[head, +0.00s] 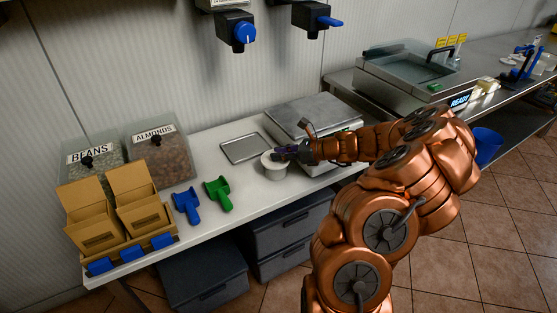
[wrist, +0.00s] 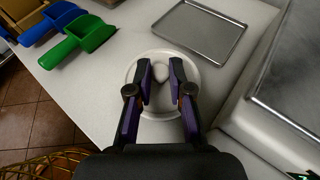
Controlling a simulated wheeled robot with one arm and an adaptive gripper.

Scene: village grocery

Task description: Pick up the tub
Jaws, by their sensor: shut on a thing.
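The tub (head: 273,172) is a small white round container on the white counter, between the green scoop and the scale. In the wrist view the tub (wrist: 133,70) lies beneath my gripper (wrist: 161,68), its round rim showing around the fingers. My gripper (head: 283,153) reaches the tub's top from the right in the head view. The two purple-and-black fingers are a little apart, with a pale rounded knob (wrist: 161,74) of the tub's top between their tips. They are shut on it. The tub appears upright. I cannot tell whether its base touches the counter.
A metal tray (head: 244,148) lies behind the tub. A steel scale (head: 312,115) stands to its right. Green (head: 218,194) and blue (head: 187,205) scoops lie left, near bins of beans (head: 93,160) and almonds (head: 158,157). Dispensers with blue knobs (head: 244,33) hang above.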

